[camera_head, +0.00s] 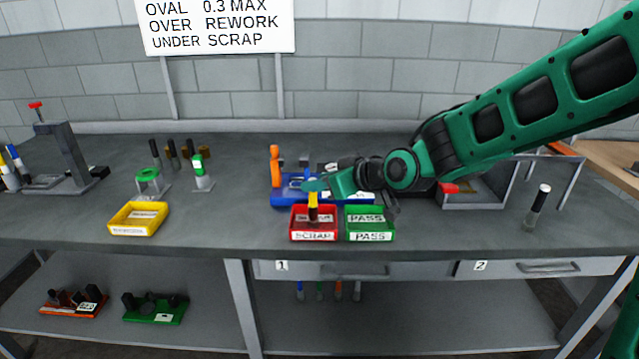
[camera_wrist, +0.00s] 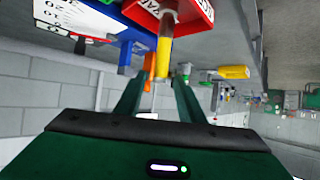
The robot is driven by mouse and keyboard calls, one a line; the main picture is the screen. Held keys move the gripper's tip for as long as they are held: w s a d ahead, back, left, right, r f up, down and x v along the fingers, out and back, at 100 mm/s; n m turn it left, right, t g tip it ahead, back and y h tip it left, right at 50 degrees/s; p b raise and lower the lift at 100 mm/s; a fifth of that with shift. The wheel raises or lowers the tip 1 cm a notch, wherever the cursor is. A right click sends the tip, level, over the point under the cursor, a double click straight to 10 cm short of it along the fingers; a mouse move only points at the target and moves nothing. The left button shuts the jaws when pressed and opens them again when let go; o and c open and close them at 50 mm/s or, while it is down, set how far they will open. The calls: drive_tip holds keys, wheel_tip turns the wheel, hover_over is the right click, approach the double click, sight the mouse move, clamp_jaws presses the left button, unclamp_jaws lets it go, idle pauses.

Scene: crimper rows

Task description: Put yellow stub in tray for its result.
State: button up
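The yellow stub (camera_head: 313,199) stands upright at the red SCRAP tray (camera_head: 314,237), its yellow end up and its darker end down inside the tray outline. My gripper (camera_head: 316,186) is just above the stub. In the wrist view, the stub (camera_wrist: 163,58) shows between and beyond my two fingertips (camera_wrist: 157,78), with gaps on both sides, so my gripper looks open. The red tray (camera_wrist: 190,22) lies past the stub's grey end. The green PASS tray (camera_head: 370,237) is right beside the red one. A yellow tray (camera_head: 138,231) with a small label is farther left.
A blue fixture (camera_head: 289,198) with an orange handle (camera_head: 275,165) stands behind the red tray. Small green-topped stands (camera_head: 148,176) are at left. A dark cylinder with a white top (camera_head: 537,206) stands at right. A sign (camera_head: 216,25) reads OVAL 0.3 MAX, OVER REWORK, UNDER SCRAP.

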drive_tip(key=v, duration=1.2)
drive_tip(key=s+d+f+m+g+h, duration=0.2)
drive_tip(key=s+d+f+m+h, duration=0.15)
drive_tip(key=d, duration=0.65)
drive_tip(key=s+d+f+m+g+h, duration=0.1)
drive_tip(key=s+d+f+m+h, duration=0.25)
drive_tip(key=d, duration=0.75)
drive_tip(key=s+d+f+m+g, duration=0.2)
drive_tip(key=s+d, duration=0.4)
drive_tip(key=s, duration=0.4)
drive_tip(key=s+d+f+m+g, duration=0.2)
drive_tip(key=s+d+m+g, duration=0.2)
drive_tip(key=s, duration=0.7)
drive_tip(key=shift+s+d+m+h, duration=0.2)
drive_tip(key=shift+d+m+h, duration=0.2)
drive_tip(key=shift+d+m, duration=0.45)
drive_tip(key=shift+f, duration=0.1)
